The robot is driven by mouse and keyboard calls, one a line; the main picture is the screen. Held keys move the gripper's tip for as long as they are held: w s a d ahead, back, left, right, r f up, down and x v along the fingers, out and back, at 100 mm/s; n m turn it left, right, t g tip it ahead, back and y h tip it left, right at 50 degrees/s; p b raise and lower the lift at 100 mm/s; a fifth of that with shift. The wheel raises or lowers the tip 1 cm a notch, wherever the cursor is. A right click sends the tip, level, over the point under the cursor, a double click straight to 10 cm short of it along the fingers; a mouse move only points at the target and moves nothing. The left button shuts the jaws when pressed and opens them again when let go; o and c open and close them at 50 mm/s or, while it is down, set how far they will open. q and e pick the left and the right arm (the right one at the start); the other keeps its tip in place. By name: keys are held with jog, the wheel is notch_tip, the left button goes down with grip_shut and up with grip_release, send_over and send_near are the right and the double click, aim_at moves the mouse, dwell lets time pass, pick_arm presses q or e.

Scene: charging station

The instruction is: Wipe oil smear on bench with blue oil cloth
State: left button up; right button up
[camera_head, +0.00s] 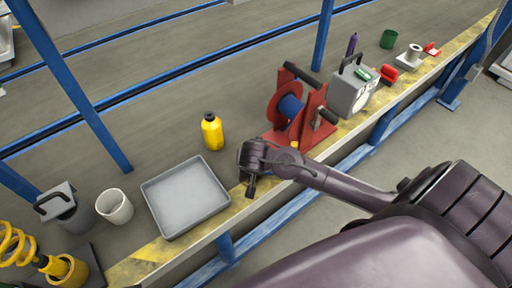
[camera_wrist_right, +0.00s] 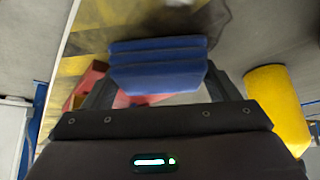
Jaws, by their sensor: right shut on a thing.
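The blue oil cloth (camera_wrist_right: 158,66) looks like a thick folded block in the right wrist view. My right gripper (camera_head: 250,190) is shut on it, with a finger at each side. In the head view the gripper is low over the bench edge, between the grey tray and the red reel stand, and hides the cloth. A dark oil smear (camera_wrist_right: 205,22) shows on the bench just past the cloth in the wrist view, across grey surface and yellow edge marking. I cannot tell whether the cloth touches the bench. My left gripper is not in view.
A grey tray (camera_head: 150,196) lies left of the gripper. A yellow bottle (camera_head: 212,131) stands behind it; it also shows in the wrist view (camera_wrist_right: 278,105). A red reel stand (camera_head: 312,105) is close on the right. A white cup (camera_head: 115,207) stands farther left.

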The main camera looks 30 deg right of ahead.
aim_at(250, 174)
jog(key=shift+s+a+f+b, duration=0.1)
jog(key=shift+a+f+b, duration=0.1)
jog(key=shift+a+b, duration=0.4)
jog(key=shift+s+a+b, duration=0.1)
jog(key=shift+a+b, duration=0.25)
jog(key=shift+a, duration=1)
jog(key=shift+s+a+f+b, duration=0.1)
jog(key=shift+a+b, duration=0.55)
jog(key=shift+a, duration=0.65)
jog(key=shift+s+a, duration=0.1)
jog(key=shift+a, duration=0.6)
jog(key=shift+d+r+p, duration=0.25)
jog(key=shift+d+p, duration=0.5)
jog(key=shift+p, duration=0.1)
jog(key=shift+d+f+p, duration=0.1)
jog(key=shift+d+p, duration=0.75)
jog(key=shift+d, duration=0.45)
jog(key=d+p, duration=0.2)
jog(key=shift+w+d, duration=0.25)
jog(key=shift+d, duration=0.05)
jog(key=shift+d+p, duration=0.4)
jog(key=shift+d, duration=0.15)
jog(key=shift+d+f, duration=0.1)
jog(key=shift+f, duration=0.05)
